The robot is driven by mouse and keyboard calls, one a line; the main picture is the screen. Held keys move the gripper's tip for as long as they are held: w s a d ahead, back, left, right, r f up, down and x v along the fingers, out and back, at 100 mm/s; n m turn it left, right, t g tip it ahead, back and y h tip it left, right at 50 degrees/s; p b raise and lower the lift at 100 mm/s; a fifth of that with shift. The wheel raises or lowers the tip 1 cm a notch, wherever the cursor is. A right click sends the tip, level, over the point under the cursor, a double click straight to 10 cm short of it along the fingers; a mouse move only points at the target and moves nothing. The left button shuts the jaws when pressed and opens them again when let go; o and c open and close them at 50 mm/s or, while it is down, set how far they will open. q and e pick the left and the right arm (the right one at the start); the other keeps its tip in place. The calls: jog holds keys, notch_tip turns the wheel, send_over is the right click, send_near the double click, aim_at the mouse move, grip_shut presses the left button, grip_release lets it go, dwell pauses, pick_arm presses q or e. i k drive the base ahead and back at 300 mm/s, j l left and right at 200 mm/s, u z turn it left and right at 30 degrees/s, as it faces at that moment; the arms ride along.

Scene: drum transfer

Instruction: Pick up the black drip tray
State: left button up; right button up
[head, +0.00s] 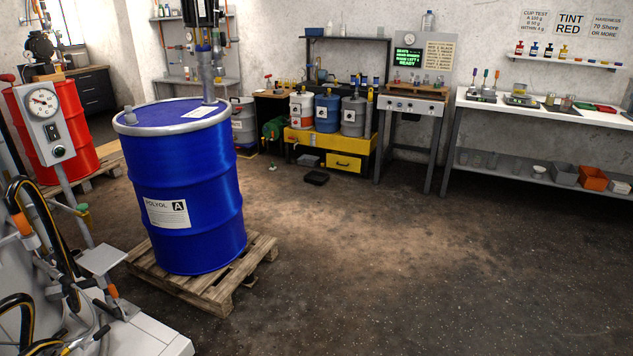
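A small black tray (316,178), which looks like the drip tray, lies flat on the floor in the middle distance. It sits in front of the yellow stand and apart from it. Nothing is seen in it at this size. Neither of my grippers shows in the head view.
A blue drum (185,185) stands on a wooden pallet (205,290) at the near left. A yellow stand (335,143) carrying several small drums is behind the tray. A workbench (412,103) and a long white table (545,105) line the back right. Open floor (390,260) fills the middle and right.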

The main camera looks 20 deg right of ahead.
aim_at(318, 178)
jog(key=i+l+z, duration=0.25)
jog(key=i, duration=0.2)
jog(key=i+z, duration=0.25)
jog(key=i, duration=0.15)
jog(key=i+l+z, duration=0.1)
jog(key=i+z, duration=0.15)
jog(key=i, duration=4.05)
jog(key=j, duration=0.05)
